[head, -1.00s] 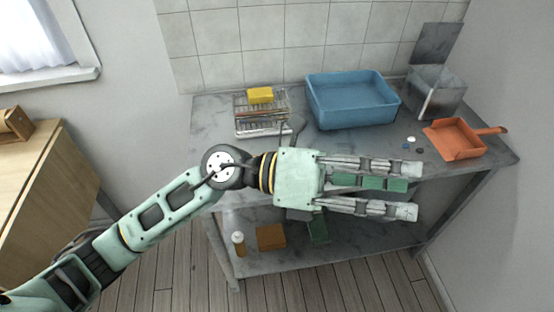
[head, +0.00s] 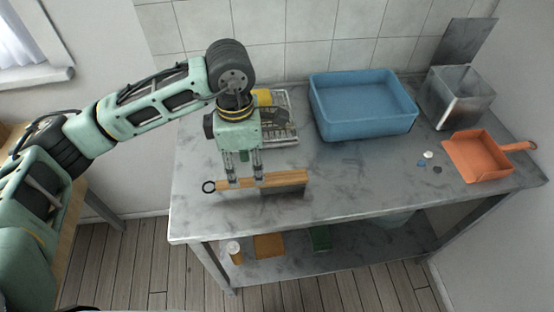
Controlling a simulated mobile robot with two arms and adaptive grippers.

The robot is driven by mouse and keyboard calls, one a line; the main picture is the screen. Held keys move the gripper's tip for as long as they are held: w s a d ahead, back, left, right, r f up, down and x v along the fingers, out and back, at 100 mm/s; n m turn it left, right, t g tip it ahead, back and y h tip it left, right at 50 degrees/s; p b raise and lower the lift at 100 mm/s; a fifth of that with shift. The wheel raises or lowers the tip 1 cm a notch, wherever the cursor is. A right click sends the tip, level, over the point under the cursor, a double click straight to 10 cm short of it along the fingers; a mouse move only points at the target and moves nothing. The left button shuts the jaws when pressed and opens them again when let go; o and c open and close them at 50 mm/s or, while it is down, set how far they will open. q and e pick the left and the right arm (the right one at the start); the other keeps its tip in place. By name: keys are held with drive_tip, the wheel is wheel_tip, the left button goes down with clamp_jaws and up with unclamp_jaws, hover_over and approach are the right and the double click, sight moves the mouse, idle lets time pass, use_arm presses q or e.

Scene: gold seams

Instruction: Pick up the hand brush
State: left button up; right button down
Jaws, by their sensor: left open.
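The hand brush (head: 285,180) lies near the front edge of the grey marble-patterned table, left of its middle. It has a light wooden handle with a dark ring at its left end and dark bristles under the right part. My left gripper (head: 243,181) points down at the handle with its two fingers apart, and the fingertips overlap the handle in the picture. I cannot tell whether they touch it. My right gripper is not in view.
Behind the gripper is a rack (head: 283,120) with a yellow sponge (head: 263,97). A blue basin (head: 362,112), a metal bin (head: 455,97) and an orange dustpan (head: 478,157) stand to the right. Small pieces lie beside the dustpan. The tabletop right of the brush is clear.

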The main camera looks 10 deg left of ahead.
sight(247, 180)
use_arm(q)
drive_tip(key=shift+w+a+f, duration=0.2)
drive_tip(key=shift+f, duration=0.15)
drive_tip(key=f+p, duration=0.1)
drive_tip(key=f, duration=0.1)
drive_tip(key=s+f+p, duration=0.1)
drive_tip(key=f, duration=0.1)
drive_tip(key=shift+d, duration=0.2)
wheel_tip(247, 180, down, 2)
drive_tip(key=shift+w+f, duration=0.1)
drive_tip(key=shift+w, duration=0.05)
drive_tip(key=shift+f, duration=0.2)
drive_tip(key=c, duration=0.9)
clamp_jaws()
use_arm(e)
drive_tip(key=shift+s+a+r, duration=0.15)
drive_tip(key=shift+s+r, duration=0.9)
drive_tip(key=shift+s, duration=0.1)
